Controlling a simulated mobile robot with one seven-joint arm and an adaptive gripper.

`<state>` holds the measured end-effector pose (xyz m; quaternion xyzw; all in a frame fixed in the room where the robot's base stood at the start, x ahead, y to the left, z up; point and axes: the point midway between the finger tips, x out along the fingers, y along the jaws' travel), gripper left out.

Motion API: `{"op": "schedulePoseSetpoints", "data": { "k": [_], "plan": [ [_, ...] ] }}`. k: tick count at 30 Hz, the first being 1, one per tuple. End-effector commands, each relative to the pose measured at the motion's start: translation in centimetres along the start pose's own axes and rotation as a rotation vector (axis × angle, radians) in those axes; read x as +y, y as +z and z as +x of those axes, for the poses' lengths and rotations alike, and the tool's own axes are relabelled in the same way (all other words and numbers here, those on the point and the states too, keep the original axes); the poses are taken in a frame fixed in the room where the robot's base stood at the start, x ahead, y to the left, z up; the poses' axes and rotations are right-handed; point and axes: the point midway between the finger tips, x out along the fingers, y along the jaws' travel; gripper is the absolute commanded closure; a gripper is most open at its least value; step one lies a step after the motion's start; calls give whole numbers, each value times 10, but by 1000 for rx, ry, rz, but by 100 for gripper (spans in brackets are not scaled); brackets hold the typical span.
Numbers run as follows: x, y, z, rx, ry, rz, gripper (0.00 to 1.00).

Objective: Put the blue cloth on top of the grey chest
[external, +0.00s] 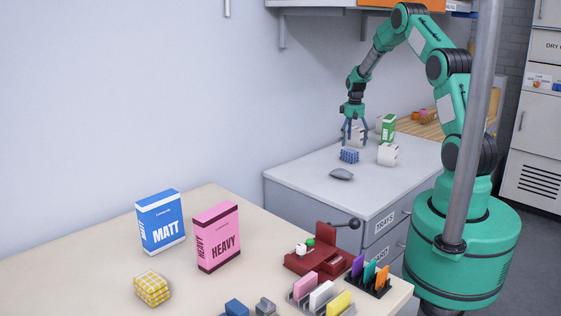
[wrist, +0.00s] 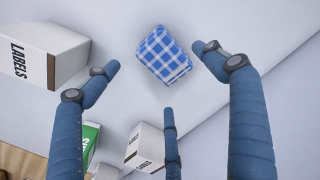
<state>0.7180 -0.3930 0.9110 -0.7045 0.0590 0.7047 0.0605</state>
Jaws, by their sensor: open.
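The blue checked cloth (external: 349,156), a small folded bundle, lies on top of the grey chest (external: 310,180), toward its back. In the wrist view the cloth (wrist: 163,55) shows blue and white checks and sits between and just beyond my fingertips. My gripper (external: 354,138) points down just above the cloth. It is open, its fingers (wrist: 156,62) spread apart with nothing held. I see no finger touching the cloth.
On the chest, a white box (external: 388,154), a green box (external: 388,127) and a grey lump (external: 341,174) stand near the cloth. The wrist view shows a white LABELS box (wrist: 40,50) close left. The chest's front top is clear. A beige table (external: 60,270) holds boxes and a yellow cloth (external: 152,288).

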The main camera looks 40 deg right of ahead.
Motion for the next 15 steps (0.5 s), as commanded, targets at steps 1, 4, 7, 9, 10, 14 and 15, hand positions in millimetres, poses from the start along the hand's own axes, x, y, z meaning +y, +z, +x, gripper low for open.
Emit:
{"op": "schedulePoseSetpoints", "data": {
  "k": [1, 4, 7, 9, 10, 14, 15],
  "plan": [
    [0, -1, -11, 3, 1, 0, 16],
    [0, 0, -25, 2, 1, 0, 16],
    [0, 0, -38, 2, 1, 0, 16],
    [0, 0, -44, 2, 1, 0, 16],
    [0, 0, -46, 2, 1, 0, 16],
    [0, 0, -50, 0, 0, 0, 16],
    [0, 0, -51, 0, 0, 0, 16]
  ]
}}
